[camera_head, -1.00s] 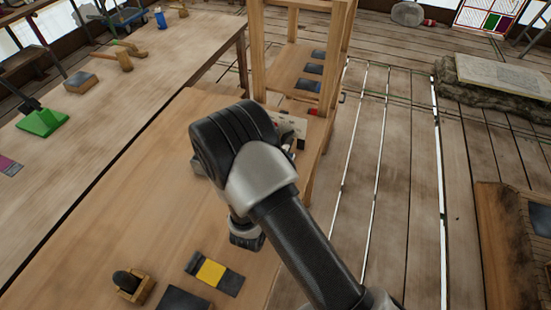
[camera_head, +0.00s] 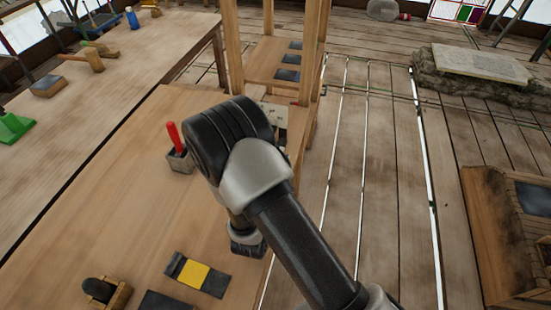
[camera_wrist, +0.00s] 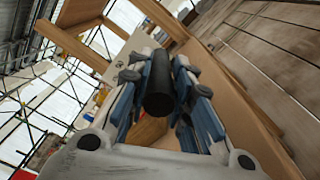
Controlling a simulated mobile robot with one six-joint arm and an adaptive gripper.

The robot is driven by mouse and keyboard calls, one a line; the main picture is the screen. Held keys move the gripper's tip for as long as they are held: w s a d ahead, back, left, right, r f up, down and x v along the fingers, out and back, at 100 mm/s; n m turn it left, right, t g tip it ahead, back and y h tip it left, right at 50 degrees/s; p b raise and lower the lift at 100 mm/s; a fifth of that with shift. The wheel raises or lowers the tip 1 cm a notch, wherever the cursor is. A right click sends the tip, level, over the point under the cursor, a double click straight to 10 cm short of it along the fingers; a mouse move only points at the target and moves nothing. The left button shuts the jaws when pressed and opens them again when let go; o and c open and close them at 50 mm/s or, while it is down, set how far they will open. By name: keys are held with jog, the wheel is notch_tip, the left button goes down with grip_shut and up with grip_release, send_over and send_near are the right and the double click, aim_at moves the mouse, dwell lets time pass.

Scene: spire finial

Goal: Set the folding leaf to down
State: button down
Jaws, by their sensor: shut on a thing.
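My gripper (camera_wrist: 166,72) shows in the wrist view with its blue-padded fingers on both sides of a black cylinder (camera_wrist: 159,92), shut on it. The cylinder looks like a bar or handle; what it is attached to is hidden. A light wooden panel (camera_wrist: 240,98) lies beside the fingers on the right. I cannot tell for certain whether this panel is the folding leaf. In the head view my wrist and forearm cover the gripper and whatever it holds.
A wooden bench top (camera_head: 135,190) holds a grey cup (camera_head: 180,161) with a red-handled tool, a yellow-and-black plate (camera_head: 197,275) and a small wooden block tool (camera_head: 105,291). A wooden frame with shelves (camera_head: 270,62) stands behind my arm.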

jog(key=shift+s+d+f+g+b, duration=0.15)
jog(key=shift+d+f, duration=0.1)
jog(key=shift+f, duration=0.25)
jog(key=shift+s+d+f+g+b, duration=0.1)
jog(key=shift+d+f+g+b, duration=0.1)
jog(key=shift+f, duration=0.25)
jog(key=c, duration=1.7)
grip_release()
jog(key=shift+o, duration=1.4)
jog(key=shift+w+a+r, duration=0.1)
jog(key=shift+a, duration=0.1)
